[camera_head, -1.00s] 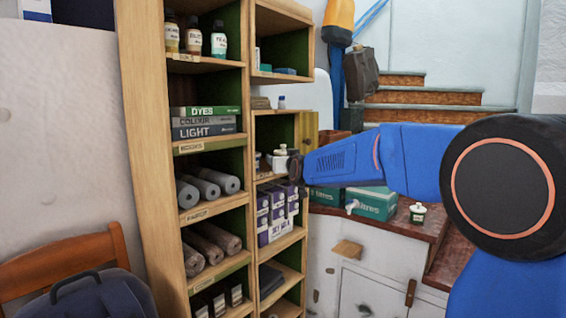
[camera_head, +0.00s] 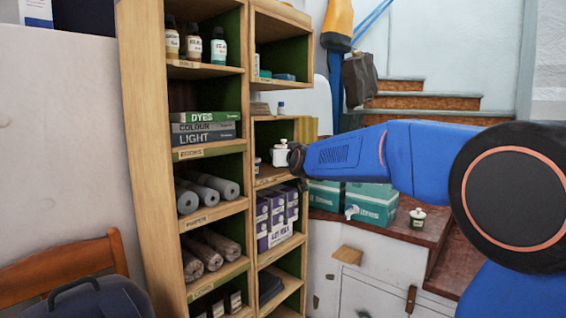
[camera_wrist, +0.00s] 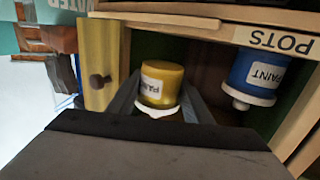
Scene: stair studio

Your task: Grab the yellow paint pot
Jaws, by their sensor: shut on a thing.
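The yellow paint pot (camera_wrist: 163,82) is in the wrist view, with a white "PAINT" label and a pale rim. It appears upside down in this picture. My gripper (camera_wrist: 162,103) is shut on it, one finger on each side. In the head view, my arm reaches left to the small shelf bay, and the end of my arm (camera_head: 294,158) is at the bay's opening. I cannot make out the yellow pot there.
A blue paint pot (camera_wrist: 258,76) stands in the bay near the "POTS" label (camera_wrist: 274,40). An open yellowish door (camera_wrist: 101,75) with a dark knob is close on the other side. Purple boxes (camera_head: 277,219) sit below. A small lidded pot (camera_head: 418,217) stands on the counter.

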